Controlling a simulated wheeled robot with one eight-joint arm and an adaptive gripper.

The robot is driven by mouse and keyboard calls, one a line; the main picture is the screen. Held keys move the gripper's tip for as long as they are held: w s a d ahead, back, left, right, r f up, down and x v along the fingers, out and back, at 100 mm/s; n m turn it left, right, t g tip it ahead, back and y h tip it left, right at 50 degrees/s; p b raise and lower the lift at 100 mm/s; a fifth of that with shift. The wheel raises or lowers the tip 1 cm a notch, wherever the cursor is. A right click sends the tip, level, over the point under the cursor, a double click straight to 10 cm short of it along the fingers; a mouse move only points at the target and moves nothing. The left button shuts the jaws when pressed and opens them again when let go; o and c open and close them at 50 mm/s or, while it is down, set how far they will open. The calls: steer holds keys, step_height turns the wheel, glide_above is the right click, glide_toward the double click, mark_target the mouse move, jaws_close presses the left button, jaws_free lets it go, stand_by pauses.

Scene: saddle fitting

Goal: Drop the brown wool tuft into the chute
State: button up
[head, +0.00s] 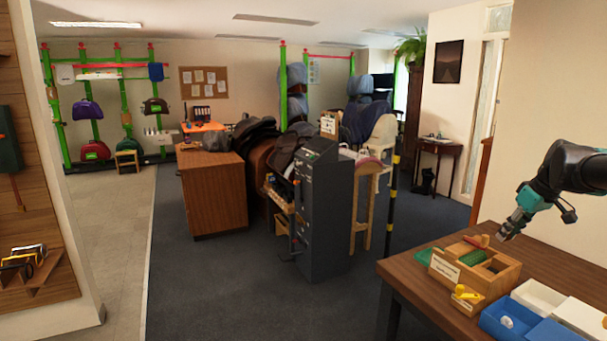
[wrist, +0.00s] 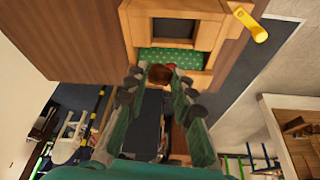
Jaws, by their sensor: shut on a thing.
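A wooden box (head: 505,274) with a label on its front stands on the brown table. In the wrist view its frame (wrist: 131,32) surrounds a dark square opening and a green-lined compartment (wrist: 195,59). I cannot tell for certain which opening is the chute. My gripper (head: 508,232) hangs above the table's back edge, apart from the box. In the wrist view, my gripper (wrist: 161,77) is shut on a small brown tuft (wrist: 158,73), which shows between the fingertips. The tuft is not clear in the head view.
A yellow item (head: 467,294) is at the box's front. A red piece (head: 477,240) lies at its back. Blue and white trays (head: 503,317) fill the table's front right. A green item (head: 425,256) lies left of the box. A dark cabinet (head: 322,215) stands farther left.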

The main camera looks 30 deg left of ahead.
steer(key=shift+w+d+f, duration=0.1)
steer(key=shift+w+f, duration=0.05)
steer(key=shift+f, duration=2.85)
steer(key=o, duration=1)
steer(key=v, duration=1.2)
